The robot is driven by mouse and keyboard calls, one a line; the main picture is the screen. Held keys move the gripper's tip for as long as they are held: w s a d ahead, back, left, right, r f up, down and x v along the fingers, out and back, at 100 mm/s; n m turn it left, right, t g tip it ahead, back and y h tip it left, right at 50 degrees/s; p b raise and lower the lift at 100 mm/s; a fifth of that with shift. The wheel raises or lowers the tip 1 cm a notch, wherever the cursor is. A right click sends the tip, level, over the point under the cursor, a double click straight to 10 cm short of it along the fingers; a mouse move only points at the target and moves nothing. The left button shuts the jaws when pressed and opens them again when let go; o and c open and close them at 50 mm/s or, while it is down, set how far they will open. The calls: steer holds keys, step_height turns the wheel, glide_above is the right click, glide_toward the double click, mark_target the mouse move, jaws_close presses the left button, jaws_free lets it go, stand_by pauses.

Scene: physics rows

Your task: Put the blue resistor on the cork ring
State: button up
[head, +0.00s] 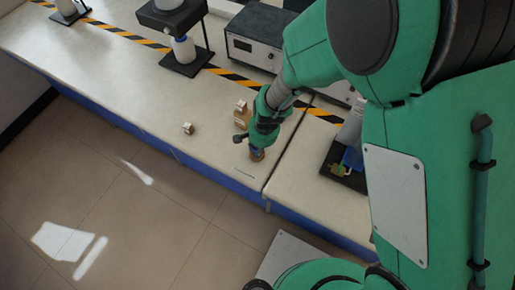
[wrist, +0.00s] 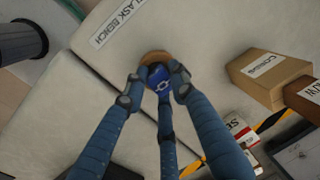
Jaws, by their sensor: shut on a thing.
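In the wrist view, the blue resistor (wrist: 158,77), a blue piece with a white mark, sits between the fingertips of my gripper (wrist: 153,84), which is shut on it. The brown cork ring (wrist: 154,57) shows just past the resistor, partly hidden by it and the fingertips. I cannot tell whether the resistor touches the ring. In the head view, my gripper (head: 258,146) points down over the bench near its front edge, with the brown ring (head: 257,156) right at its tips. The resistor is hidden there.
A tan labelled box (wrist: 268,78) stands close to my gripper. A small block (head: 188,128) lies farther left on the bench (head: 120,85). A dark tray (head: 335,178) with blue and green pieces is at the right. A bench seam runs beside my gripper.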

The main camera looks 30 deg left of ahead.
steer(key=shift+s+d+f+b, duration=0.15)
steer(key=shift+f+b, duration=0.2)
steer(key=shift+f, duration=0.25)
steer(key=o, duration=1.1)
steer(key=shift+f, duration=0.1)
steer(key=shift+c, duration=0.2)
steer(key=shift+f, duration=0.1)
steer(key=shift+r, duration=0.25)
steer(key=shift+r+p, duration=0.4)
steer(key=shift+r, duration=0.15)
step_height(320, 180, up, 12)
steer(key=d+p, duration=0.1)
steer(key=p, duration=0.1)
steer(key=shift+d+p, duration=0.2)
steer(key=shift+p, duration=0.1)
